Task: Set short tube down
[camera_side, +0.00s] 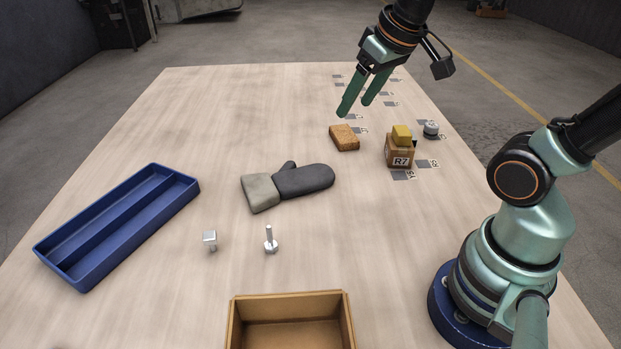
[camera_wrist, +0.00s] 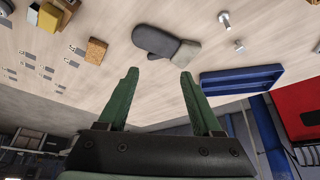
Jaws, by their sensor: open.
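My gripper (camera_side: 355,107) is open and empty above the far part of the table, up and behind the brown sponge-like block. Its two green fingers also show in the wrist view (camera_wrist: 158,75), with nothing between them. I cannot pick out a short tube for certain in either view. A small round grey metal piece (camera_side: 431,130) sits at the table's right side, beside the R7 box. A bolt (camera_side: 271,241) stands head down near the front middle. A small pale metal piece (camera_side: 210,239) stands left of it.
A blue divided tray (camera_side: 45,251) lies at left, looking empty. An open cardboard box (camera_side: 236,325) is at the front edge. A grey mitten (camera_side: 303,181) lies mid-table. The brown block (camera_side: 344,138) and R7 box (camera_side: 399,155), with a yellow block (camera_side: 402,134) on top, sit among printed markers.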

